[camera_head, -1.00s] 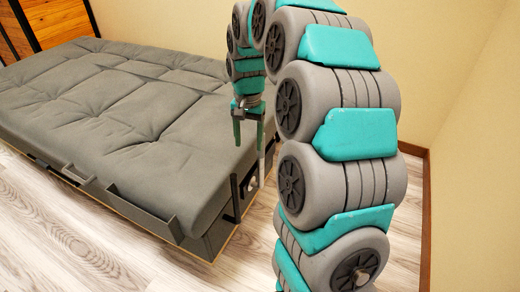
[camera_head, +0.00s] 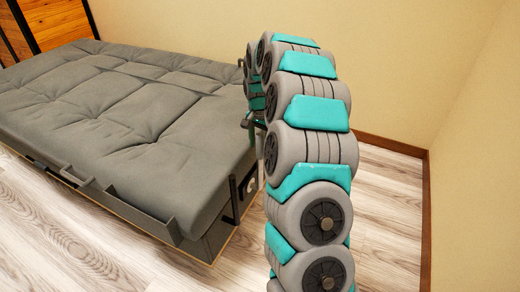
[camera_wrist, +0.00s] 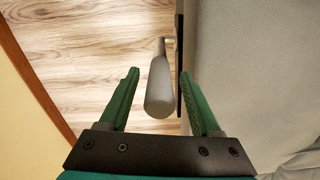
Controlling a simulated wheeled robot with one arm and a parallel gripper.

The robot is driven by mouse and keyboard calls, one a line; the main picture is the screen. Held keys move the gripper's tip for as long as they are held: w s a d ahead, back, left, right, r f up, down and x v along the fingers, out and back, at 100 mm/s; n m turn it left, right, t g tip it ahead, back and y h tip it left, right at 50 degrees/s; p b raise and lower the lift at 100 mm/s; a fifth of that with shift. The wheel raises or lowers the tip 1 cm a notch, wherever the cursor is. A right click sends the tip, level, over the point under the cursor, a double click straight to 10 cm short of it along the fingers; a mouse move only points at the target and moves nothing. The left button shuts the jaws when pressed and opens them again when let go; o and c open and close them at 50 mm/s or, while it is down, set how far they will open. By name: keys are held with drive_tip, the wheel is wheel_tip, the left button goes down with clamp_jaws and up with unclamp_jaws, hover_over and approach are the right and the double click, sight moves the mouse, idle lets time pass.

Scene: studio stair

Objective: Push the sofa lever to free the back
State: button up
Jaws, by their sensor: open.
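The sofa (camera_head: 130,105) lies flat like a bed, with a grey tufted cushion; its side fills the right of the wrist view (camera_wrist: 255,70). The sofa lever (camera_wrist: 158,92) is a rounded light-grey handle on a thin bent rod beside the sofa's side. My gripper (camera_wrist: 158,72) is open, its two green fingers on either side of the lever in the wrist view. The right finger is close to the sofa's side. In the head view, my arm hides most of the gripper.
A beige wall (camera_head: 390,70) with a brown baseboard (camera_head: 391,144) stands behind and to the right. Wood-look floor (camera_head: 385,200) is free between the sofa and the wall. Dark brackets (camera_head: 125,200) stick out along the sofa's front edge.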

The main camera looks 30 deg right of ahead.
wheel_tip(320, 180, down, 2)
drive_tip(key=shift+f, duration=0.2)
clamp_jaws()
idle(0.4)
idle(1.0)
